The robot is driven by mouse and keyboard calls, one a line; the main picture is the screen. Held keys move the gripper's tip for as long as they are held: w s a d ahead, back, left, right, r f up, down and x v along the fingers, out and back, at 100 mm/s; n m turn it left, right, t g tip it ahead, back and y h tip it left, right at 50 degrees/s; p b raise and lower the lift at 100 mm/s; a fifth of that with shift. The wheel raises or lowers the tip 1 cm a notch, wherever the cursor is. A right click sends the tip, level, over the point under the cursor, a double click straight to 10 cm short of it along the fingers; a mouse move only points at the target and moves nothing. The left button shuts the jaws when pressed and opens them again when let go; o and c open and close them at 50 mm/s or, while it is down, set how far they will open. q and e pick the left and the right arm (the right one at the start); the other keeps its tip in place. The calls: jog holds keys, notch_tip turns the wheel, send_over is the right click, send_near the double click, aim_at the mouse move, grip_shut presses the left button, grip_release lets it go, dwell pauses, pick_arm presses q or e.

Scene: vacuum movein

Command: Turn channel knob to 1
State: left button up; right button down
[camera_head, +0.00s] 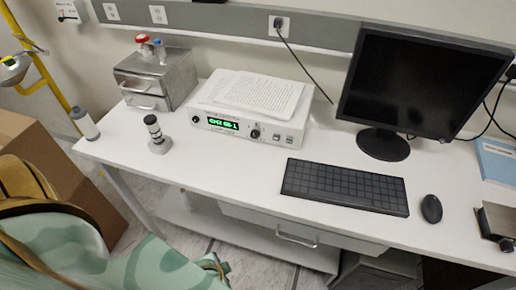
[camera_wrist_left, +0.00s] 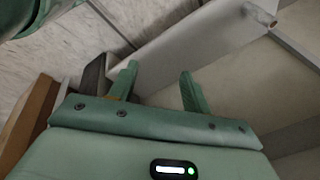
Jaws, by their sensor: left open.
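A white controller box (camera_head: 246,127) stands on the white desk, left of the monitor. Its green lit display (camera_head: 223,124) shows characters that seem to begin with "CH2"; the rest is hard to read. A dark round knob (camera_head: 256,133) sits right of the display, with small square buttons further right. Which way the knob points is too small to tell. My left gripper (camera_wrist_left: 157,88) is open and empty in the left wrist view, its two green fingers apart. It is low, in front of the desk, away from the knob. My right gripper is not in view.
A paper stack (camera_head: 250,95) lies on the controller. A black-and-white cylindrical part (camera_head: 156,134) and metal box (camera_head: 157,78) stand to its left. A keyboard (camera_head: 344,186), mouse (camera_head: 431,208) and monitor (camera_head: 418,85) are to the right. The desk front (camera_head: 230,180) before the controller is clear.

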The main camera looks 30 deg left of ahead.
pick_arm(q)
jog(key=w+a+r+m+t+y+p, duration=0.1)
jog(key=w+r+m+p, duration=0.15)
jog(key=r, duration=0.65)
jog(key=w+a+r+m+t+y+p, duration=0.1)
jog(key=w+r+m+t, duration=0.2)
jog(key=r, duration=0.7)
jog(key=w+a+r+m+y+p, duration=0.1)
jog(key=w+r+m+p, duration=0.1)
jog(key=w+r, duration=0.5)
notch_tip(320, 180, up, 5)
jog(key=w+m+t, duration=0.3)
jog(key=m, duration=0.7)
jog(key=m+t+b, duration=0.2)
jog(key=m+b, duration=0.1)
jog(key=m, duration=0.8)
send_near(254, 136)
jog(key=x, duration=0.8)
jog(key=shift+w+f, duration=0.15)
jog(key=shift+w, duration=0.05)
jog(key=c, duration=1)
